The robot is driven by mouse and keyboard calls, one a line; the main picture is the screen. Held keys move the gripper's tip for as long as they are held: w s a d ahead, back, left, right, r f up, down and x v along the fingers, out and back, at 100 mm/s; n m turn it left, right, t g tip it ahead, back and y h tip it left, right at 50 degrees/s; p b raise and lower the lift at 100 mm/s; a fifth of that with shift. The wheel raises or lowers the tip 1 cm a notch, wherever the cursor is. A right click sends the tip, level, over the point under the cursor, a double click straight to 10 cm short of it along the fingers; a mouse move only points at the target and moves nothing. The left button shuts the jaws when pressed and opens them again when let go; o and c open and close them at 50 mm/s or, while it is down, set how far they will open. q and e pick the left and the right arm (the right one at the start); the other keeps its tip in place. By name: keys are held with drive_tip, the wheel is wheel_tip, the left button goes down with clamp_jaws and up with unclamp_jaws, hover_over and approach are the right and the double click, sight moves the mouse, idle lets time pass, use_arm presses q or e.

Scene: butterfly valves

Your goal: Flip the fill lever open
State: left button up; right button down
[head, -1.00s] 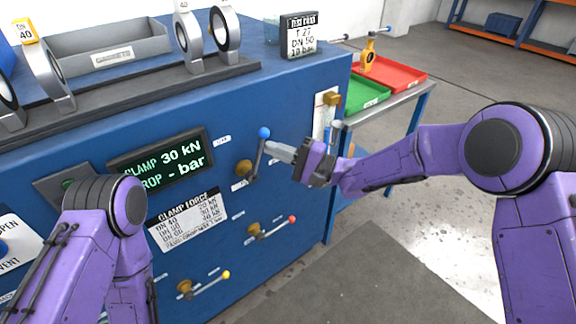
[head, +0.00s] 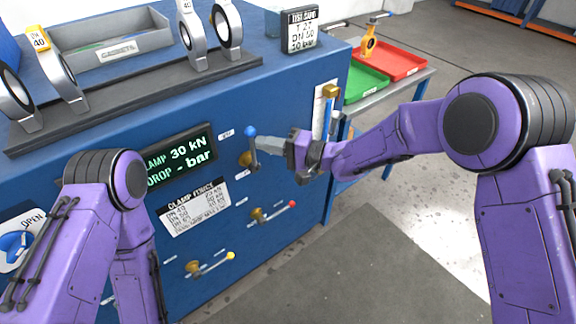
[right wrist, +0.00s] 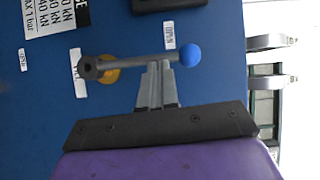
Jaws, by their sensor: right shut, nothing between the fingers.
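The fill lever (head: 253,150) is a grey bar with a blue ball knob on the front of the blue bench, and it stands about upright with the knob at the top. Its brass hub (head: 245,160) is beside its lower end. In the right wrist view the lever (right wrist: 143,59) lies across the picture, knob at the right. My right gripper (head: 265,152) is shut and empty, its fingertips (right wrist: 158,68) against or just beside the bar, between hub and knob; exact contact is hard to tell. My left gripper is out of view.
A red-knobbed lever (head: 275,212) and a yellow-knobbed lever (head: 212,263) sit lower on the panel. A display (head: 178,155) reads 30 kN. Upright metal rings stand on the bench top. A side table holds green (head: 364,80) and red (head: 397,62) trays.

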drive_tip(key=w+d+b+v, duration=0.1)
drive_tip(key=w+v, duration=0.1)
drive_tip(key=v, duration=1.1)
drive_tip(key=shift+w+f, duration=0.2)
drive_tip(key=shift+w, duration=0.1)
drive_tip(key=shift+a, duration=0.1)
